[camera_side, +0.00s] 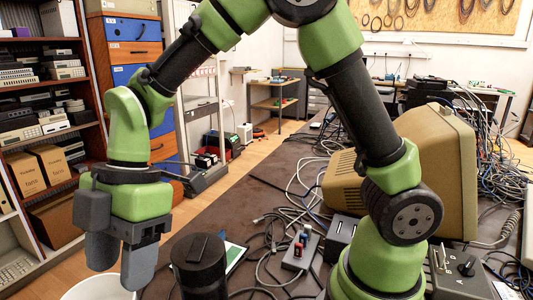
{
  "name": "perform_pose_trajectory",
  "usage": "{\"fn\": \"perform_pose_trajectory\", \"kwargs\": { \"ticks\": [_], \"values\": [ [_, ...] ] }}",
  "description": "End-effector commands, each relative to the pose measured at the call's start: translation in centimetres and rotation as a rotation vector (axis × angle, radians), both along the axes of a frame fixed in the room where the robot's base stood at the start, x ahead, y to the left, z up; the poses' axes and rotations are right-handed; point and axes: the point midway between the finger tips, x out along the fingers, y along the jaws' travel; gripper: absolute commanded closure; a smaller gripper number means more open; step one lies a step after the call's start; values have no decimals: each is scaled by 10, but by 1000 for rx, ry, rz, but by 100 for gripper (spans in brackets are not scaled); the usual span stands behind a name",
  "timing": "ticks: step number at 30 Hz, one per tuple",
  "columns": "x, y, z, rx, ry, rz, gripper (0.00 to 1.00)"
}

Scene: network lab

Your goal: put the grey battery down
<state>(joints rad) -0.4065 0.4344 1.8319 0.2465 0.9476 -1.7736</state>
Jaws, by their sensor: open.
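My gripper (119,262) hangs at the left of the side view, pointing down. Its two rounded dark grey fingers are apart and the jaws are open. No object shows clearly between them. I cannot pick out the grey battery for certain anywhere in this view. A white round bin (97,290) is partly in view below the gripper, cut off by the bottom edge.
A black cylinder (198,262) stands on the dark table (215,216), right of my gripper. A grey block with coloured plugs (300,248), loose cables and a beige monitor (440,160) crowd the right. Shelves (45,110) stand at the left.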

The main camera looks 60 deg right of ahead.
Motion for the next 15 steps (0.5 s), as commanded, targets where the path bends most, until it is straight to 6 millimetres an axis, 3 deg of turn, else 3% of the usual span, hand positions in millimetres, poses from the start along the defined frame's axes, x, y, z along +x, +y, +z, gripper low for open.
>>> {"fn": "perform_pose_trajectory", "kwargs": {
  "ticks": [1,6,10,15],
  "values": [
    [-4,-17,22,6,-9,-144,50],
    [-32,-70,73,51,7,-680,50],
    [-63,-104,96,134,23,-1086,50],
    [-102,-136,106,285,51,-1533,50]
  ]
}}
